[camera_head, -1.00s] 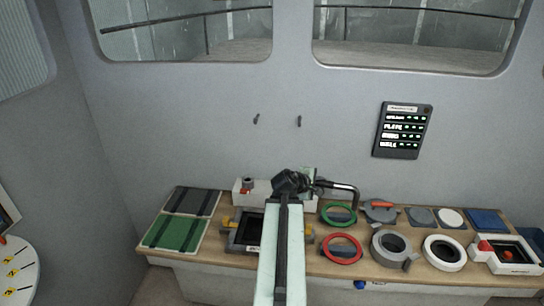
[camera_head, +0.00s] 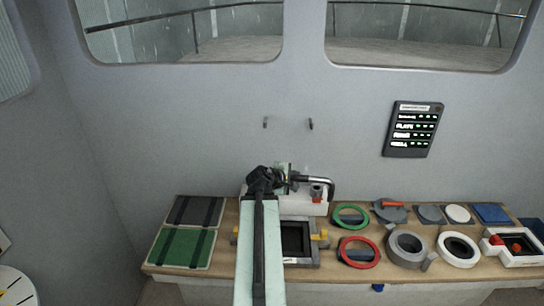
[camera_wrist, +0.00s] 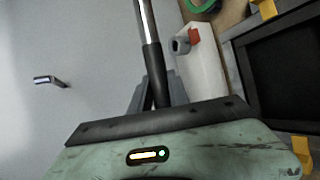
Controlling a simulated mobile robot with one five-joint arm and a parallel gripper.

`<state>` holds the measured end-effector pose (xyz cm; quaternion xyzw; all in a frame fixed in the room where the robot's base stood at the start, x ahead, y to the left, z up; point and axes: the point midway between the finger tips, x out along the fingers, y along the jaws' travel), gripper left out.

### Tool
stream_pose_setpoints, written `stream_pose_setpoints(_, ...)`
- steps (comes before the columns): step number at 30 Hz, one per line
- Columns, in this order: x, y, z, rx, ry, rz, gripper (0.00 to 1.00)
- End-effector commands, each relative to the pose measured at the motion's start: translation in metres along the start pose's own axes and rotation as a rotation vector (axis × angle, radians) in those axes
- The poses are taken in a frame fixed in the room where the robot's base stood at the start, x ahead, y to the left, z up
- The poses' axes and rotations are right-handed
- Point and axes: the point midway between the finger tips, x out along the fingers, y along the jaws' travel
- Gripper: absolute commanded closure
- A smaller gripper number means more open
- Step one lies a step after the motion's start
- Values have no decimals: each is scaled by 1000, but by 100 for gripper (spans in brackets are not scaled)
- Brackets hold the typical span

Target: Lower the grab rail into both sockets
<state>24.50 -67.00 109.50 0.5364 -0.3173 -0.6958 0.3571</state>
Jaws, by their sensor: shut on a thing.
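The grab rail (camera_head: 318,181) is a silver bar with a bent-down right end. It shows in the wrist view as a silver and black bar (camera_wrist: 147,25). My gripper (camera_head: 284,182) is shut on its dark middle, also in the wrist view (camera_wrist: 157,92). A white block (camera_head: 290,208) on the bench carries the sockets. The right socket (camera_head: 317,189) is a grey ring with a red mark, seen also in the wrist view (camera_wrist: 180,45). The rail's bent end appears just right of this socket, apart from it. The left socket and rail end are hidden by my arm.
A dark square frame (camera_head: 298,240) with yellow clips lies before the block. Green (camera_head: 351,216) and red (camera_head: 360,252) rings lie to the right. Green (camera_head: 182,248) and grey panels lie left. Two small hooks (camera_head: 311,124) project from the wall behind.

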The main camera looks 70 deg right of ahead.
Motion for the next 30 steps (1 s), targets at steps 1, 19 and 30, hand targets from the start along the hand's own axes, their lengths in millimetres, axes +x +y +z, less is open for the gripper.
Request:
stream_pose_setpoints(1, 0, 0, 1, 0, -2, 1, 100)
stream_pose_setpoints(19, 63, 44, -52, -27, 52, 19, 100)
stream_pose_setpoints(30, 95, 70, -82, -47, 89, 34, 100)
